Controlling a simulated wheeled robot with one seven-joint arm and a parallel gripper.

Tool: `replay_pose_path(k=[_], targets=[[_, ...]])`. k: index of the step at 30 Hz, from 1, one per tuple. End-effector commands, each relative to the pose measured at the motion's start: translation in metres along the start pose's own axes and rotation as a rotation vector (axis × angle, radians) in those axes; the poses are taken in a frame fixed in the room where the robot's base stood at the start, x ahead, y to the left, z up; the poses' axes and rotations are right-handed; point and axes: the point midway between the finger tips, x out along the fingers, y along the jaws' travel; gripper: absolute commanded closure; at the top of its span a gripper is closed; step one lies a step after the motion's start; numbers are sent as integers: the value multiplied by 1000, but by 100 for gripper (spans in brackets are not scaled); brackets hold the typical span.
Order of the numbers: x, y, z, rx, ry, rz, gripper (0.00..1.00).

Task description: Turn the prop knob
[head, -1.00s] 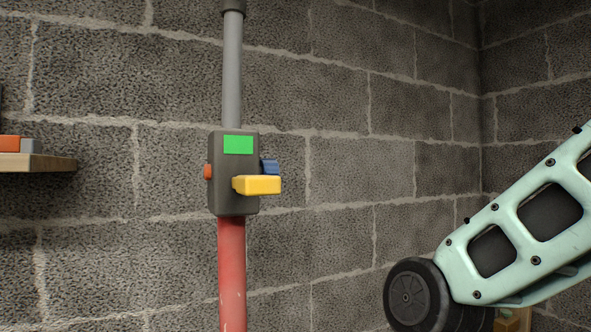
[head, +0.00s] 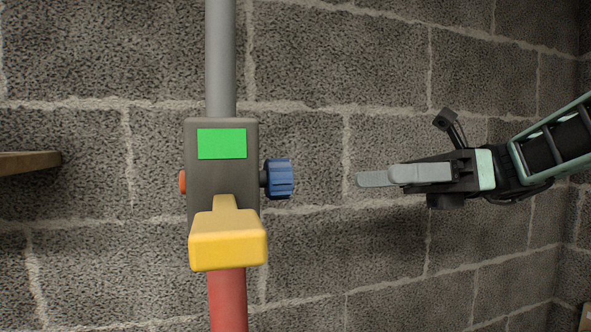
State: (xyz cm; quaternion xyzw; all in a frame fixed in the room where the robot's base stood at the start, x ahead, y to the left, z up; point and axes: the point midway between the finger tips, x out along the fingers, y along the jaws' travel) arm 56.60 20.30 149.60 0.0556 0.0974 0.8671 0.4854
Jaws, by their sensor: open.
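The prop is a pole, grey above and red below, with a dark box (head: 200,172) around its middle. A blue ribbed knob (head: 279,179) sticks out of the box's right side in the head view. A yellow handle (head: 228,245) juts out from the lower front of the box, and a green plate (head: 221,143) is on its face. An orange button (head: 182,181) shows at its left side. My gripper (head: 376,177) is to the right of the knob at about its height in the picture. Its grey fingers point left toward the knob, open and empty, with a clear gap between.
A grey block wall (head: 330,270) stands behind the prop and runs to a corner at the right. A wooden shelf (head: 28,163) juts in at the left edge. The space between my fingers and the knob is free.

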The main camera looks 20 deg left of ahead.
Motion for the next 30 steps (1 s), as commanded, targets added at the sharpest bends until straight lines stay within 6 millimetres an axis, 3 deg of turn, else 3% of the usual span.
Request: replay_pose_path(k=[6,15,21,30], targets=[[48,2,4,2,1,5,43],[102,2,2,1,2,2,43],[119,1,0,0,2,1,43],[122,0,-1,-1,2,0,43]])
